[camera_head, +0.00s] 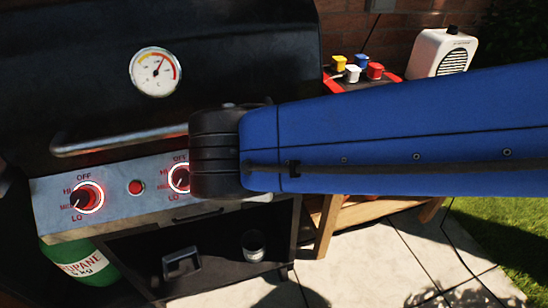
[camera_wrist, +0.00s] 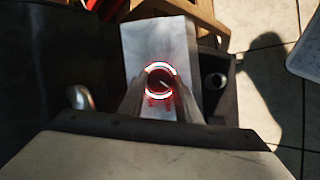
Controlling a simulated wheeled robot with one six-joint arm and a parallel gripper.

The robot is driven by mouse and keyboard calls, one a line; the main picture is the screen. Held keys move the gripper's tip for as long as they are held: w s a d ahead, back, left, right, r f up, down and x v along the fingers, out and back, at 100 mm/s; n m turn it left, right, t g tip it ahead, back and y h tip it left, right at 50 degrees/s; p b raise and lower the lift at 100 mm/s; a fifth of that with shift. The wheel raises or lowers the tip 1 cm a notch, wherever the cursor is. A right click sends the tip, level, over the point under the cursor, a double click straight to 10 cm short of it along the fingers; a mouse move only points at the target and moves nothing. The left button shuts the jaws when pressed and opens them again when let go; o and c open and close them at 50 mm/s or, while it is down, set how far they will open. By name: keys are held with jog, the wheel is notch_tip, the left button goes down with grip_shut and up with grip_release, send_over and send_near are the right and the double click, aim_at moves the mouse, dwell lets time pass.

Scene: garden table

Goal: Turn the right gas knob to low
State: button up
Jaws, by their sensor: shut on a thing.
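The right gas knob (camera_head: 180,178) sits on the grill's metal front panel, inside a red-lit ring, partly hidden by my arm in the head view. In the wrist view the same knob (camera_wrist: 160,82) is dark with a pale pointer line slanting to the lower right. My gripper (camera_wrist: 161,92) has one finger on either side of the knob and is shut on it. The fingers are hidden in the head view. The right knob's OFF, HI and LO marks are only partly readable. The left gas knob (camera_head: 86,197) has its own lit ring.
A red button (camera_head: 136,187) lies between the knobs. The lid handle (camera_head: 120,140) runs just above the panel. A round thermometer (camera_head: 155,72) is on the lid. A green propane bottle (camera_head: 78,263) stands below left. A side table at right holds coloured-lidded pots (camera_head: 353,73) and a white radio (camera_head: 442,53).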

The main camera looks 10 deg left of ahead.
jog(key=shift+r, duration=0.1)
jog(key=o, duration=1.1)
jog(key=shift+c, duration=0.2)
jog(key=v, duration=1.7)
jog(key=shift+r, duration=0.15)
jog(key=shift+s, duration=0.1)
